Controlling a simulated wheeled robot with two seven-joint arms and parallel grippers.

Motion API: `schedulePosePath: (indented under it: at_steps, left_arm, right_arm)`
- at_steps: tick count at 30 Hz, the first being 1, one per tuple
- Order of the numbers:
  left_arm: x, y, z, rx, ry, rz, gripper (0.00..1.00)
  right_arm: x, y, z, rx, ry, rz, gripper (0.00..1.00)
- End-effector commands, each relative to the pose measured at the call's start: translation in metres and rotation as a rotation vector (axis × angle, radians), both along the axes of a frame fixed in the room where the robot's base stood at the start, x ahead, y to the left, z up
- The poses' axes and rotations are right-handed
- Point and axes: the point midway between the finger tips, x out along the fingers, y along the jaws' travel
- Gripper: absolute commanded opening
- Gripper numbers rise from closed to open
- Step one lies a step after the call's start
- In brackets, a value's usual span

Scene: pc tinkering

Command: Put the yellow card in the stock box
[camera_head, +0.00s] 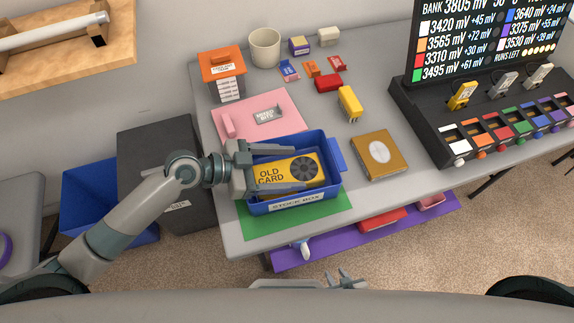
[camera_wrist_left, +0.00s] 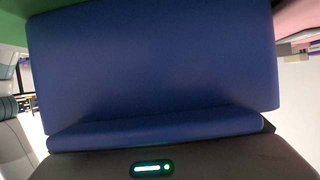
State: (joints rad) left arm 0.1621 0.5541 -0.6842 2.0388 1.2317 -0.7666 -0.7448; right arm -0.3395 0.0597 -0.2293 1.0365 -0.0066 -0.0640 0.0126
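The yellow card (camera_head: 270,174), marked OLD CARD and bearing a dark fan, lies within the blue stock box (camera_head: 297,205), which sits on a green mat. My left gripper (camera_head: 305,168) reaches over the box's left side. Its two fingers are spread wide along the card's far and near sides; whether they touch it is unclear. The left wrist view is mostly filled by a blue surface (camera_wrist_left: 150,60), likely the box's wall, and hides the card and fingertips. My right gripper (camera_head: 350,277) is low in the head view, empty, its fingers apart, away from the box.
A gold box with a pale oval (camera_head: 380,153) stands right of the stock box. A black slotted stand with a display (camera_head: 440,130) fills the right. A purple shelf (camera_head: 330,248) lies below the front edge.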

Motion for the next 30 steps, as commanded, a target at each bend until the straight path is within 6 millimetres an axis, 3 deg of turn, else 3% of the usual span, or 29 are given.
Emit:
schedulePosePath:
  at_steps: [11,15,30]
  left_arm:
    - [-0.0001,0.0000,-0.0003,0.001,0.000,0.000,0.69]
    - [-0.0001,0.0000,-0.0004,0.001,0.000,0.000,0.91]
    - [-0.0002,0.0006,0.0019,0.003,0.000,0.000,0.91]
  right_arm:
    - [-0.0001,0.0001,-0.0001,0.000,0.000,0.000,0.31]
    - [-0.0001,0.0001,-0.0001,0.000,0.000,0.000,0.31]
    - [0.0000,0.0001,-0.0001,0.000,0.000,0.000,0.31]
